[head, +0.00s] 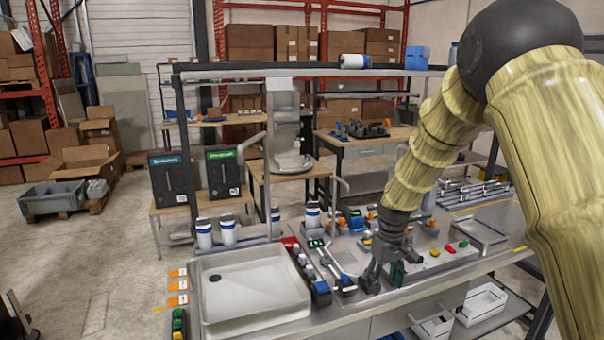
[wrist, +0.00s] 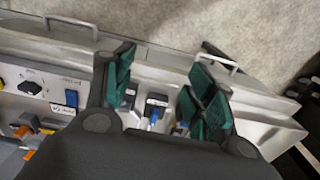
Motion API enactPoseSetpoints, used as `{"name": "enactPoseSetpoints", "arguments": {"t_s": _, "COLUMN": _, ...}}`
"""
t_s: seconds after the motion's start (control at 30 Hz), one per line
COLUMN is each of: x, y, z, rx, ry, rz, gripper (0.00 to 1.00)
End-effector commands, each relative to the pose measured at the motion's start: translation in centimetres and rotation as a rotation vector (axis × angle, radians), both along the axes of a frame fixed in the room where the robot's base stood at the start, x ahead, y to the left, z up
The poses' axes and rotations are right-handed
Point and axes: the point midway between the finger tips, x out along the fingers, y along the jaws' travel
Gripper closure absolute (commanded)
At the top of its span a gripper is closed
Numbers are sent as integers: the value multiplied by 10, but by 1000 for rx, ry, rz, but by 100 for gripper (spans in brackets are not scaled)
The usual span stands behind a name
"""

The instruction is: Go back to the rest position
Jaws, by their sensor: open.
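My gripper (head: 383,277) hangs from my arm above the front of the metal bench (head: 365,318), pointing down, to the right of the sink. In the wrist view its two green-padded fingers (wrist: 160,95) are spread apart with nothing between them. Beyond the fingers the wrist view shows the bench's front edge and part of a panel with a black knob (wrist: 31,87) and a small blue part (wrist: 154,116). I cannot tell whether the fingertips touch the bench.
A white sink basin (head: 255,290) with a dark drain is set in the bench's left end. Levers and valves (head: 320,280) stand between it and my gripper. White-and-blue containers (head: 228,230) stand behind the sink. White bins (head: 482,303) sit below the bench.

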Motion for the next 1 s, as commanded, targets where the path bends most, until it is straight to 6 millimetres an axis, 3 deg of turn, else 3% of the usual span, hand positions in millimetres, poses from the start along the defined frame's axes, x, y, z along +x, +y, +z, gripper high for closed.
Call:
{"name": "enactPoseSetpoints", "arguments": {"t_s": 0.27, "x": -25, "y": 1, "z": -62, "rx": 1, "ry": 4, "rz": -26, "gripper": 45}}
{"name": "enactPoseSetpoints", "arguments": {"t_s": 0.47, "x": -58, "y": -1, "z": -127, "rx": 1, "ry": 10, "rz": -60, "gripper": 45}}
{"name": "enactPoseSetpoints", "arguments": {"t_s": 0.77, "x": -165, "y": -3, "z": -260, "rx": 3, "ry": 12, "rz": -144, "gripper": 45}}
{"name": "enactPoseSetpoints", "arguments": {"t_s": 1.0, "x": -280, "y": -3, "z": -340, "rx": 4, "ry": 17, "rz": -220, "gripper": 45}}
